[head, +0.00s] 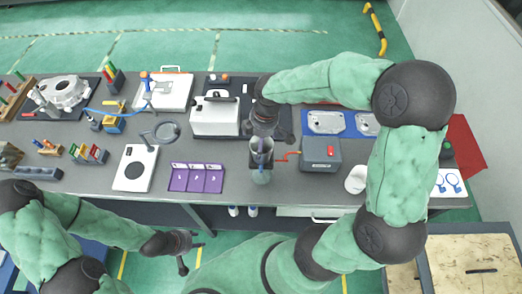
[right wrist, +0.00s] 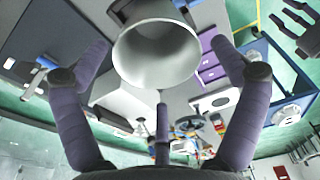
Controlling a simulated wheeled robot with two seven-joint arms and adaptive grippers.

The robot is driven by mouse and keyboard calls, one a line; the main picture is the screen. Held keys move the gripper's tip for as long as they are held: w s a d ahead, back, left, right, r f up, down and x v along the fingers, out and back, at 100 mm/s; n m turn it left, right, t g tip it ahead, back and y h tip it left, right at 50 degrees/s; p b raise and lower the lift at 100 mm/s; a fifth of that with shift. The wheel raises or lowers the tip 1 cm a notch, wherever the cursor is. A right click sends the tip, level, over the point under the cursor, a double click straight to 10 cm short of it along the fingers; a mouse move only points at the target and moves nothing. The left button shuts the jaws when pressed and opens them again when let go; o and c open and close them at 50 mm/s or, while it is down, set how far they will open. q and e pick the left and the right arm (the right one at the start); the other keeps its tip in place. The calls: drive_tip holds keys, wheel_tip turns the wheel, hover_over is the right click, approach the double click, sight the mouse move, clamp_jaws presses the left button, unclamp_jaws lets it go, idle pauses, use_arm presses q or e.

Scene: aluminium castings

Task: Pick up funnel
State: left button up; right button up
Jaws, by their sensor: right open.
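The funnel (right wrist: 157,55) is a pale grey cone, its wide mouth facing the camera in the right wrist view. In the head view the funnel (head: 262,146) shows small and partly hidden among the fingers, above a clear glass vessel (head: 261,177) near the table's front edge. My right gripper (head: 262,158) is over it; its purple-grey fingers are spread and stand apart from the funnel's rim on either side in the wrist view. My left gripper (head: 190,256) is in front of the table, low and empty, with its fingers apart.
A grey box with a red switch (head: 320,154) and a red crank stands close right of the funnel. A white machine (head: 215,115) stands behind left. Purple panels (head: 197,178) lie to the left. Bare table shows between the panels and the funnel.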

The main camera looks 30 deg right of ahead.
sight(269, 143)
drive_tip(key=f, duration=0.4)
drive_tip(key=shift+s+d, duration=0.15)
drive_tip(key=shift+s, duration=0.15)
drive_tip(key=shift+w+f, duration=0.1)
drive_tip(key=shift+f, duration=0.55)
drive_tip(key=shift+c, duration=0.3)
drive_tip(key=c, duration=1.2)
